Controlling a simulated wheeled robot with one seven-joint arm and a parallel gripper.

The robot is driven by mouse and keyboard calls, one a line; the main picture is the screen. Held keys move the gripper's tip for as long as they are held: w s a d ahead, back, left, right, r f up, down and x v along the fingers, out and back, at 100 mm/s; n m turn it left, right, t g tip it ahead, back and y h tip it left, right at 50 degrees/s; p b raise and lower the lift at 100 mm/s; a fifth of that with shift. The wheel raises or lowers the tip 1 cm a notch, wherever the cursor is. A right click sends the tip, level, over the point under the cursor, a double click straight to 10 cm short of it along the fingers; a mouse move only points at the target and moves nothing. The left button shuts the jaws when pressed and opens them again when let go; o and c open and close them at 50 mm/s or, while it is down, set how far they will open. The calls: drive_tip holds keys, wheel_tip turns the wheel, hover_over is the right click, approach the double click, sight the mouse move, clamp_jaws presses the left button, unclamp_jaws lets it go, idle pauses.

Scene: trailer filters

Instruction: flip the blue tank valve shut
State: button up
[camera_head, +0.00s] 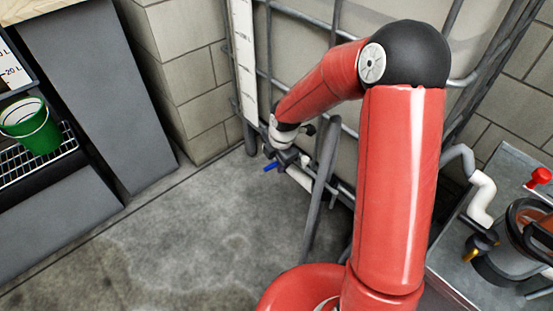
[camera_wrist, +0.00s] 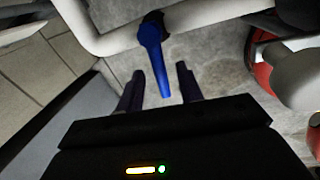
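The blue tank valve (camera_wrist: 152,38) is a blue lever on a white pipe (camera_wrist: 110,40) in the wrist view. Its lever hangs down in the picture, away from the pipe and slightly tilted. My gripper (camera_wrist: 160,69) is open. Its two dark fingers show one on each side of the lever's end, with a visible gap on both sides; I cannot tell the depth between them. In the head view the blue lever (camera_head: 270,167) is small, low by the tank, just left of my gripper (camera_head: 283,160), which is partly hard to make out there.
The caged tank (camera_head: 300,50) stands behind my arm, with grey bars around the valve. A green bucket (camera_head: 34,128) sits on a wire rack at left. A metal bench with a filter unit (camera_head: 505,250) is at right. The concrete floor (camera_head: 190,250) is clear.

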wheel_tip(320, 180, up, 8)
drive_tip(key=s, duration=0.1)
drive_tip(key=shift+s+d+f, duration=0.15)
drive_tip(key=shift+d+f, duration=0.05)
drive_tip(key=shift+d, duration=0.2)
